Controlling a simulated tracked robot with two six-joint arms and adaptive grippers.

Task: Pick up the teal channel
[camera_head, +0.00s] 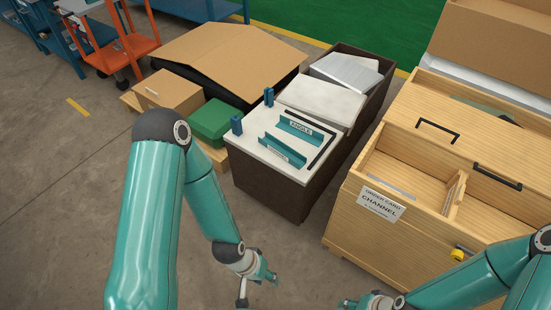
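A teal channel (282,151) lies on a white board (258,152) on top of a dark brown box, with a small label too small to read. A second teal strip (307,132) lies behind it, near a label that seems to read ANGLE. My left gripper (258,290) is empty above the floor, in front of the box and well apart from the channel. Its fingers are spread. My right gripper (352,304) is at the bottom edge, partly cut off, and its opening is unclear.
A wooden cabinet (372,240) with a card reading ORDER CARD CHANNEL stands at right. Cardboard boxes (168,92) and a green box (210,122) are at left.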

